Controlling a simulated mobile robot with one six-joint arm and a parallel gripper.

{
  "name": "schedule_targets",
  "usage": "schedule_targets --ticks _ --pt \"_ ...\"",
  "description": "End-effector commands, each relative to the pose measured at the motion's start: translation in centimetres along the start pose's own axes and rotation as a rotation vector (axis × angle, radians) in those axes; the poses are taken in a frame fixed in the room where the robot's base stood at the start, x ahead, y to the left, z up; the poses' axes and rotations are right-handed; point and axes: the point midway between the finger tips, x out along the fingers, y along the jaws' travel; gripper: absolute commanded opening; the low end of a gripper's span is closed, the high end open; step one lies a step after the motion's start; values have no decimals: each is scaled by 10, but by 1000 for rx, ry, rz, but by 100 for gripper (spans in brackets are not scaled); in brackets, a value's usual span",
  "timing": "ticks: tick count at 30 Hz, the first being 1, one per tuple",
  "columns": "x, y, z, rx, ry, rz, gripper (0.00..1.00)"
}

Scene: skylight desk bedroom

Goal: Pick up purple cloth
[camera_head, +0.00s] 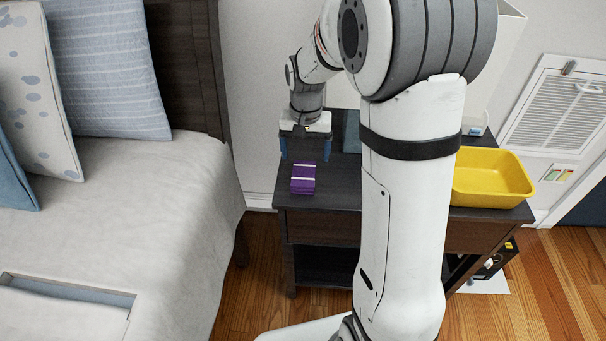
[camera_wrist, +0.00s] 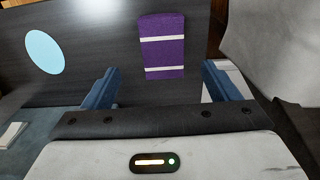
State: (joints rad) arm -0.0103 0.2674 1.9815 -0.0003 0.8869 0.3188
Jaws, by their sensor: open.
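The purple cloth (camera_head: 303,179) is a small folded block with white stripes. It lies on the dark nightstand (camera_head: 336,190) near its left front corner. My gripper (camera_head: 305,152) is just behind the cloth in the head view, fingers pointing down, open and empty. In the wrist view the cloth (camera_wrist: 163,46) lies beyond the blue fingertips of my gripper (camera_wrist: 160,82), roughly centred between them and apart from both.
A yellow bin (camera_head: 492,178) stands on the nightstand's right side, partly behind my arm. The bed (camera_head: 170,190) is close on the left. A light blue disc (camera_wrist: 45,52) lies on the dark top in the wrist view.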

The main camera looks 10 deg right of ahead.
Motion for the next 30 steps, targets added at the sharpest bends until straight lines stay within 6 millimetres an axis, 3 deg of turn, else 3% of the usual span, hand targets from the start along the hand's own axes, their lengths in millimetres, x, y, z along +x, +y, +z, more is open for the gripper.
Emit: schedule_targets --ticks 18,28,30 --pt "78 -4 1 7 -8 2 82" --pt "86 -4 0 7 -6 2 82" --pt "86 -4 0 6 -6 2 78"
